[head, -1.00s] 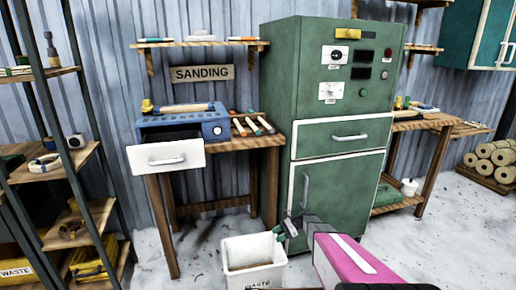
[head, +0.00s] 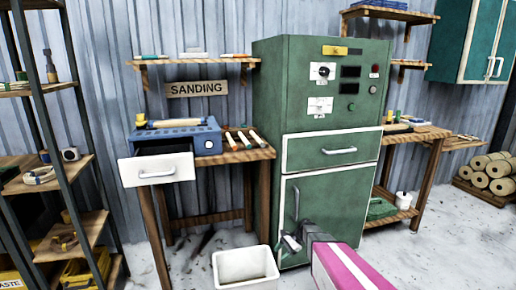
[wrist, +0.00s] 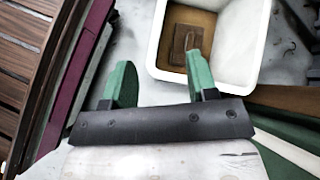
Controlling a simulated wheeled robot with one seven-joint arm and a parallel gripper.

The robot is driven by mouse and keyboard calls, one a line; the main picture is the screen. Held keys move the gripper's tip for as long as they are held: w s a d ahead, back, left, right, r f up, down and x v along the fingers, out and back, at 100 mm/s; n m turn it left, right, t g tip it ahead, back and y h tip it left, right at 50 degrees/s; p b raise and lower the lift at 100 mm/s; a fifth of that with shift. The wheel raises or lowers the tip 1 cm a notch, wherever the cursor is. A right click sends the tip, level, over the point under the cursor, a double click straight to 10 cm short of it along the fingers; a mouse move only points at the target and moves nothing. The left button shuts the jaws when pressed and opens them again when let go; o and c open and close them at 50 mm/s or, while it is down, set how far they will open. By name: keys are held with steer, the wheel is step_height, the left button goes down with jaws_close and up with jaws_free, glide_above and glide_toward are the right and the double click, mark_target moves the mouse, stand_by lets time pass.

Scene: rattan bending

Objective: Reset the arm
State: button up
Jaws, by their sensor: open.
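My gripper (head: 290,242) is in front of the green cabinet's lower door in the head view, at the end of my pink and white arm. In the wrist view its two green fingers (wrist: 160,82) stand well apart with nothing between them. The white bin (head: 222,268) is on the floor just left of the gripper in the head view. In the wrist view the bin (wrist: 159,45) lies beyond the fingers, and the right finger overlaps its near rim. A flat brown piece (wrist: 184,40) shows inside it.
The green cabinet (head: 330,215) stands close behind my gripper. A sanding bench with an open white-fronted drawer (head: 157,171) juts out at the left, holding a blue box (head: 178,137). A shelf rack (head: 75,166) stands far left. Rolls (head: 489,172) lie at the right. Floor between is partly clear.

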steer(key=s+d+r+n+t+h, duration=0.2)
steer(key=s+d+r+n+h, duration=0.2)
steer(key=s+r, duration=0.3)
steer(key=s+d+r+n+t+h, duration=0.1)
steer(key=s+d+r+n+h, duration=0.2)
steer(key=s+r+n+h, duration=0.2)
steer(key=s+r+n, duration=0.1)
steer(key=s+r, duration=0.2)
steer(key=shift+s+d+n+t, duration=0.15)
steer(key=shift+d+n+t, duration=0.25)
